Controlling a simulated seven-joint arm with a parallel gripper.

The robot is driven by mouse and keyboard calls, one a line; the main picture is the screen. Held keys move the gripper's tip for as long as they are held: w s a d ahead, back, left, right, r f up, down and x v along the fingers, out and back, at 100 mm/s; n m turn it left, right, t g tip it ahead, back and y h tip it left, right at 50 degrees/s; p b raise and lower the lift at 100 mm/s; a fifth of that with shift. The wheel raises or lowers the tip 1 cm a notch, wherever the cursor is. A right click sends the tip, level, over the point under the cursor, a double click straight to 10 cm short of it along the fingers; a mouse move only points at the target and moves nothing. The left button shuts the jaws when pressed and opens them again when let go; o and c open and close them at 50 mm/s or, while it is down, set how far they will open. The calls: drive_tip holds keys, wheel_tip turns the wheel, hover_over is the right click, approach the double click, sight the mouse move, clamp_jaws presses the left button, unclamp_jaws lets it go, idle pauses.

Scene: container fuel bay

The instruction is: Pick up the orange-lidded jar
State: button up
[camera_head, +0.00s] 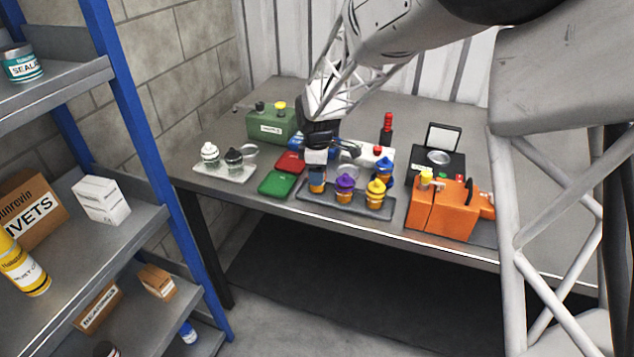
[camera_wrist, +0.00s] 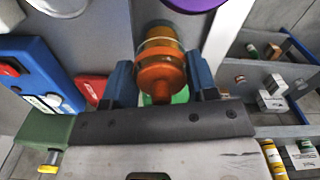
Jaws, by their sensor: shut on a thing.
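The orange-lidded jar (camera_wrist: 160,75) is between the two blue fingers of my gripper (camera_wrist: 160,84) in the wrist view, its orange lid toward the camera. My gripper is shut on it. In the head view the gripper (camera_head: 317,172) points down at the left end of a grey tray (camera_head: 332,200). Only the lower amber part of the jar (camera_head: 317,189) shows there below the fingers. I cannot tell whether the jar touches the tray.
A purple-lidded jar (camera_head: 345,187) is just right of the gripper, then a yellow-lidded jar (camera_head: 376,194), with a blue-lidded jar (camera_head: 385,169) behind. A green block (camera_head: 277,183) and red block (camera_head: 290,162) lie left.

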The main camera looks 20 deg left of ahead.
drive_tip(key=shift+r, duration=0.1)
drive_tip(key=shift+r, duration=0.75)
wheel_tip(320, 180, up, 2)
drive_tip(key=shift+r, duration=0.1)
drive_tip(key=s+d+r, duration=0.1)
drive_tip(key=s+d, duration=0.8)
drive_tip(key=s, duration=0.4)
drive_tip(key=shift+s, duration=0.15)
drive_tip(key=w+r+m, duration=0.1)
drive_tip(key=w+r, duration=0.4)
drive_tip(key=w, duration=0.4)
drive_tip(key=w+d+n, duration=0.1)
drive_tip(key=w+d, duration=2.1)
drive_tip(key=w, duration=0.4)
drive_tip(key=shift+w+d+f, duration=0.2)
drive_tip(key=shift+d, duration=0.15)
